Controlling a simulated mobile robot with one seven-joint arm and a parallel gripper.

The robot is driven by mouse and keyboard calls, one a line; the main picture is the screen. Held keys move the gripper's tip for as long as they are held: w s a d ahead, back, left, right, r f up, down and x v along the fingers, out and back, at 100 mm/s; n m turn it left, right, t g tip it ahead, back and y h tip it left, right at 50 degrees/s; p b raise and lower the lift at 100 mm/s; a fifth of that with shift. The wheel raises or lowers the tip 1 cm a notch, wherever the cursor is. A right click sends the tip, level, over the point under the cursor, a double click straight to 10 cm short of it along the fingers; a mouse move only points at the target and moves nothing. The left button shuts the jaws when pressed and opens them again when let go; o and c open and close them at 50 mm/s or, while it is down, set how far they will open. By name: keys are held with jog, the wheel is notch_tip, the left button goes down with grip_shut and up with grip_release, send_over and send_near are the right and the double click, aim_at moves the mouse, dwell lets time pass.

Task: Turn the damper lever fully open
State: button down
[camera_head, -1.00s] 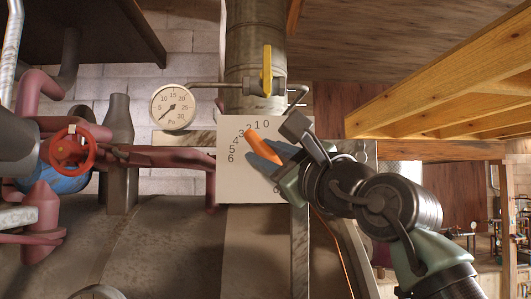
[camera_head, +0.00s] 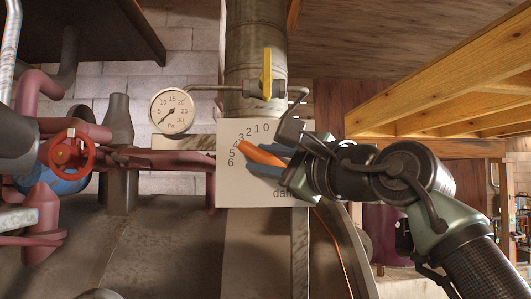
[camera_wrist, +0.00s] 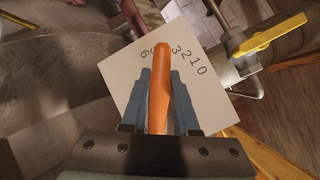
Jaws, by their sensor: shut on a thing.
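The damper lever (camera_head: 260,154) is orange and lies in front of a white dial plate (camera_head: 235,190) marked 0 to 6. Its tip is at about the 4, covering part of that figure. My gripper (camera_head: 270,160) is shut on the lever from the right, with one blue-grey finger on each side. In the wrist view the lever (camera_wrist: 160,70) stands between the two fingers (camera_wrist: 160,100), and its tip extends past them over the scale between 3 and 6. The lever's pivot is hidden by my gripper.
A pressure gauge (camera_head: 171,111) and a yellow valve handle (camera_head: 266,72) are above the plate. A red handwheel (camera_head: 72,151) and pink pipes are at the left. Wooden beams (camera_head: 440,95) are at the upper right.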

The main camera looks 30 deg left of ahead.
jog(key=n+g+h+p, duration=0.1)
jog(key=n+h+p, duration=0.1)
jog(key=n, duration=0.1)
jog(key=shift+n, duration=0.3)
jog(key=shift+f+n+h+p, duration=0.2)
jog(key=shift+n+h+p, duration=0.4)
jog(key=shift+n+p, duration=0.2)
jog(key=shift+f, duration=0.1)
jog(key=c, duration=0.7)
grip_release()
jog(key=shift+a, duration=0.1)
jog(key=shift+r+b+v, duration=0.15)
jog(key=shift+b+v, duration=1.35)
jog(key=shift+v, duration=1.75)
jog(key=shift+r+b+v, duration=0.1)
jog(key=shift+b+v, duration=1.4)
jog(key=shift+v, duration=1.8)
